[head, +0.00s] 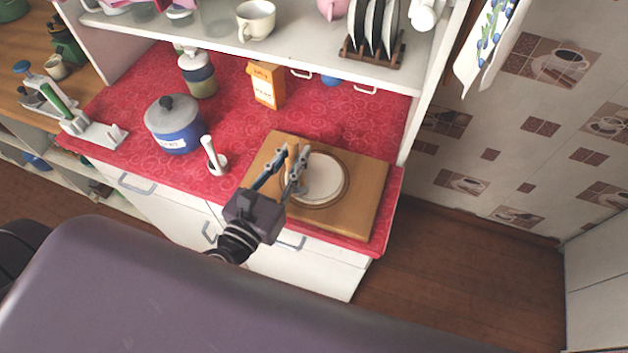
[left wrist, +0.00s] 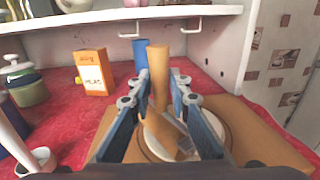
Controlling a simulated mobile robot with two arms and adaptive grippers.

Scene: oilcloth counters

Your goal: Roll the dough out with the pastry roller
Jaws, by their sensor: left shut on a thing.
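The dough (head: 318,179) is a flat pale disc inside a dark ring on the wooden board (head: 364,204). It also shows in the left wrist view (left wrist: 216,130), partly hidden by my fingers. My left gripper (head: 290,168) is over the left side of the dough. In the left wrist view its fingers (left wrist: 160,105) are shut on the pastry roller (left wrist: 158,75), a light wooden piece standing up between them. The roller's lower part slants over the dough; whether it touches cannot be told. In the head view the roller is mostly hidden by the gripper. My right gripper is not in view.
On the red oilcloth stand an orange box (head: 266,84), a blue pot (head: 174,126), a lidded jar (head: 199,76) and a white mortar with pestle (head: 214,158). A shelf (head: 310,55) with dishes overhangs the back. The cloth between box and board is clear.

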